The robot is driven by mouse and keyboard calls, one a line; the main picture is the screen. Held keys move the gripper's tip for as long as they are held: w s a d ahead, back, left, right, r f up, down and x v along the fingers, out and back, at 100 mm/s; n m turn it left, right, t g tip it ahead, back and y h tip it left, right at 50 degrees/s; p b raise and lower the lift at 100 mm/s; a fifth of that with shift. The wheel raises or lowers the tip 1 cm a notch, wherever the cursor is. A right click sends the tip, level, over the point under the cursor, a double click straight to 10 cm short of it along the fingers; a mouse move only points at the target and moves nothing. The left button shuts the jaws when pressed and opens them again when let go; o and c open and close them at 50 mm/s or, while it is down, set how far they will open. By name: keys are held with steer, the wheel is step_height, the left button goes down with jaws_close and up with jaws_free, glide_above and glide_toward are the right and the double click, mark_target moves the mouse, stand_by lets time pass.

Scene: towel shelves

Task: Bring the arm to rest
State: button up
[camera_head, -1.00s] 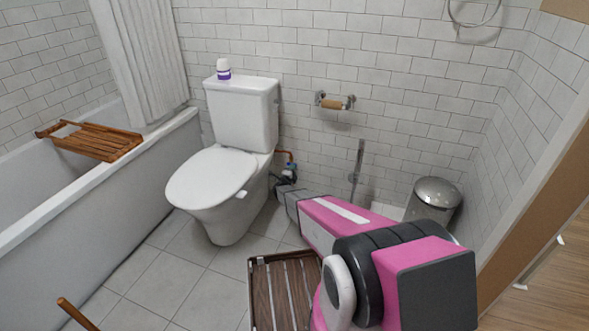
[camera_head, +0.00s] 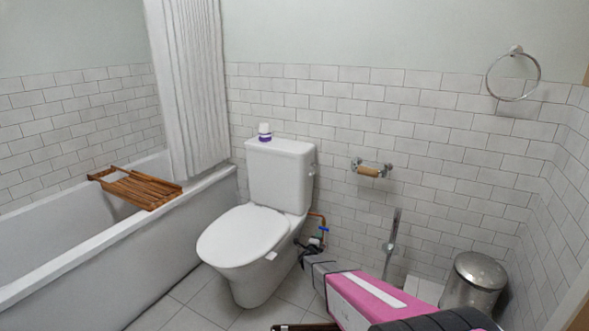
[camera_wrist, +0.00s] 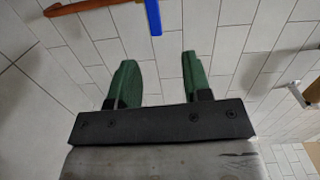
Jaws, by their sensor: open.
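My gripper (camera_wrist: 157,82) shows in the wrist view with its two green fingers apart and nothing between them. The white tiled wall lies beyond the fingers. In the head view my pink and grey arm reaches in from the bottom right, low in front of the toilet's right side. The gripper's fingers cannot be made out in the head view.
A bathtub (camera_head: 150,242) with a wooden rack (camera_head: 137,188) is at left. A metal bin (camera_head: 474,281) and toilet brush (camera_head: 391,245) stand at right.

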steer(key=s+a+r+n+g+y, duration=0.45)
steer(key=s+r+n+y, duration=0.55)
steer(key=s+r+n, duration=0.35)
steer(key=s+d+r+n+g, duration=0.2)
steer(key=s+r+n+g, duration=0.1)
steer(key=s, duration=0.6)
steer(key=s+d+r+n+g+h, duration=0.1)
steer(key=s+d+r+n+g, duration=0.1)
steer(key=s, duration=0.7)
steer(key=s+d+r+n+g+h, duration=0.1)
steer(key=s+r+n+g, duration=0.3)
steer(key=s, duration=0.5)
steer(key=shift+s+d+r+g, duration=0.35)
steer(key=shift+d+g, duration=0.4)
steer(key=shift+g, duration=0.4)
